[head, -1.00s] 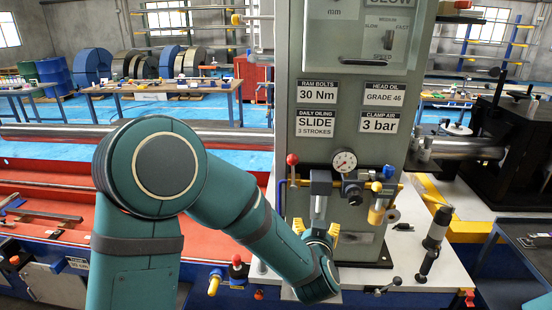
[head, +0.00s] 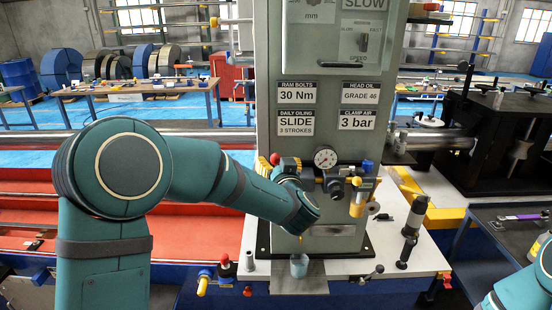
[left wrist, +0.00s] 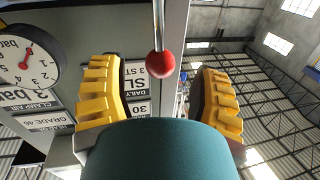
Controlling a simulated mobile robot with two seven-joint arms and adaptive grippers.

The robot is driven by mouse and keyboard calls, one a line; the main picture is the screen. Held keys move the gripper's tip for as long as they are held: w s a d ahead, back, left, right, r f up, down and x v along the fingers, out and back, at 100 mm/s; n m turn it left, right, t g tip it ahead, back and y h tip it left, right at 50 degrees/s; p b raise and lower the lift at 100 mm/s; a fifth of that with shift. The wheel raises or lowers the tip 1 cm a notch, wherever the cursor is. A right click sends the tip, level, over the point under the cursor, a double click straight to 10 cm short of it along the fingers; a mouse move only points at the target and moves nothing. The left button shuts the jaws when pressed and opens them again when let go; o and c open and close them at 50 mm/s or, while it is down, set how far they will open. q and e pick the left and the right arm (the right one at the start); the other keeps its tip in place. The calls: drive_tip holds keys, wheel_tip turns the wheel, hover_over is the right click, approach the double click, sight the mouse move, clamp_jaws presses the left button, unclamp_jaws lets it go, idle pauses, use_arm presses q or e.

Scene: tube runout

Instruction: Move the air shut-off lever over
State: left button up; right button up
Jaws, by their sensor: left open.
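The shut-off lever has a red ball knob (head: 274,159), which shows just past my left wrist, left of the round gauge (head: 326,158) on the green-grey column. In the left wrist view the red ball (left wrist: 161,64) on its thin steel rod (left wrist: 158,24) stands between the two yellow-padded fingers of my left gripper (left wrist: 157,92). The fingers are open, with a clear gap on each side of the ball. In the head view most of my left gripper is hidden by its own wrist, and the lever's lower part is hidden too.
A regulator with a yellow bowl (head: 358,205) sits right of the lever. A cup (head: 299,265) stands below my left wrist.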

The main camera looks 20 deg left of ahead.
use_arm(q)
drive_tip(key=shift+x, duration=1.4)
clamp_jaws()
